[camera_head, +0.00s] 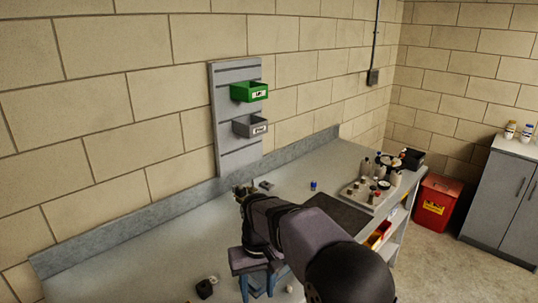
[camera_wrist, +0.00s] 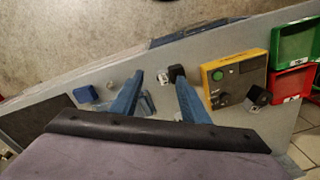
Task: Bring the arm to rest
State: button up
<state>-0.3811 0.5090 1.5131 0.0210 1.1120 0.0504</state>
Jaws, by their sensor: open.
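My gripper (camera_head: 257,290) hangs over the near part of the grey bench in the head view, fingers pointing down. In the wrist view its two blue fingers (camera_wrist: 160,80) stand apart with a clear gap, and nothing is held between them. A small bluish item (camera_wrist: 146,104) lies on the bench below the gap, partly hidden by a finger. My arm crosses the head view from the lower right and hides part of the bench.
The wrist view shows a blue block (camera_wrist: 87,93), a black block (camera_wrist: 177,73), a yellow box with a green button (camera_wrist: 235,78), a green bin (camera_wrist: 294,40) and a red bin (camera_wrist: 292,82). A wall panel (camera_head: 236,140) carries bins. A bottle tray (camera_head: 366,194) stands farther right.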

jog(key=s+d+f+m, duration=0.1)
jog(key=s+d+f, duration=0.1)
jog(key=s+d, duration=0.7)
jog(key=s+d+f+m, duration=0.2)
jog(key=s+d, duration=0.6)
jog(key=s, duration=0.4)
jog(key=shift+d+f+m, duration=0.3)
jog(key=shift+d+f, duration=0.1)
